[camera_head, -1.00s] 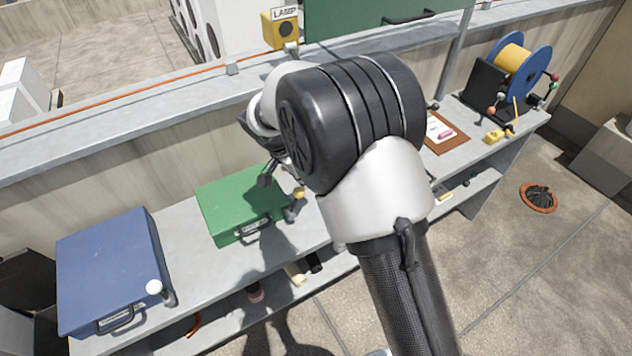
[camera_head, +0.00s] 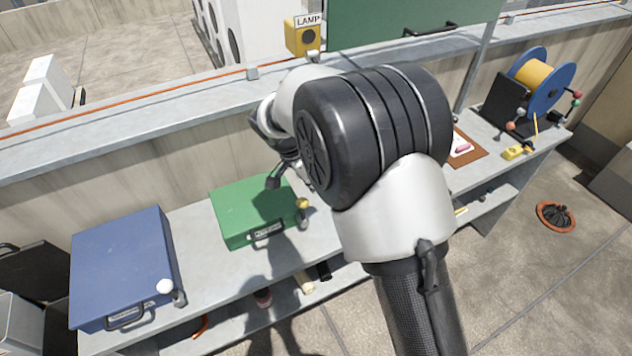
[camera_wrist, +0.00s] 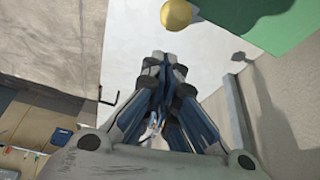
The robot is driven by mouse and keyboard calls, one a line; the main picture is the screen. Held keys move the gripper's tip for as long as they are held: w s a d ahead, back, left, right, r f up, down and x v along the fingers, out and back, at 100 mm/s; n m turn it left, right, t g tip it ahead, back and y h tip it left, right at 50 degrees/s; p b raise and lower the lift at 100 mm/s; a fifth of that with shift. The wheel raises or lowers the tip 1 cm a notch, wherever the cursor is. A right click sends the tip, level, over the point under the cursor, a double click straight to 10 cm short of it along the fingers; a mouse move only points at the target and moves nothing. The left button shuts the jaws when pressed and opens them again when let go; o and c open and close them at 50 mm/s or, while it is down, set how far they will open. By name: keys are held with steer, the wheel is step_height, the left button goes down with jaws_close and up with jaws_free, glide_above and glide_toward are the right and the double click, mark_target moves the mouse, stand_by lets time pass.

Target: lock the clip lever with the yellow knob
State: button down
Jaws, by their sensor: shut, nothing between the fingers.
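The green case (camera_head: 240,212) lies closed on the bench, with a small yellow knob (camera_head: 303,203) at its right side. In the wrist view the yellow knob (camera_wrist: 176,14) shows at the top, beside the green case (camera_wrist: 262,18). My gripper (camera_wrist: 163,62) is shut and empty, its fingertips a little below the knob in that picture and apart from it. In the head view my gripper (camera_head: 274,180) is partly hidden behind my arm, above the case. The lever under the yellow knob is too small to make out clearly.
A blue case (camera_head: 120,265) with a white knob (camera_head: 164,286) stands at the left of the bench. A clipboard (camera_head: 470,150), a yellow object (camera_head: 513,152) and a cable reel (camera_head: 541,82) are at the right. A low wall (camera_head: 150,190) runs behind.

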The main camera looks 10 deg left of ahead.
step_height(320, 180, up, 3)
steer(key=w+d+p, duration=0.1)
steer(key=w+d, duration=0.2)
steer(key=s+a+r+p, duration=0.2)
steer(key=s+a+r, duration=0.3)
steer(key=a, duration=0.2)
steer(key=shift+s+a, duration=0.15)
steer(key=shift+s, duration=0.25)
steer(key=s+d+r+n+y, duration=0.1)
steer(key=s+d+r+n, duration=0.1)
steer(key=s+d+r, duration=0.55)
steer(key=s+d+r+n+y, duration=0.1)
steer(key=s+d+r+n, duration=0.3)
steer(key=d, duration=0.6)
steer(key=s+d+n, duration=0.1)
steer(key=s+d, duration=0.2)
steer(key=s, duration=0.5)
steer(key=s+d+n+t+y, duration=0.1)
steer(key=s+d, duration=0.3)
steer(key=s, duration=0.4)
steer(key=shift+r+n+t, duration=0.3)
steer(key=shift+r+n, duration=0.15)
steer(key=shift+n, duration=0.25)
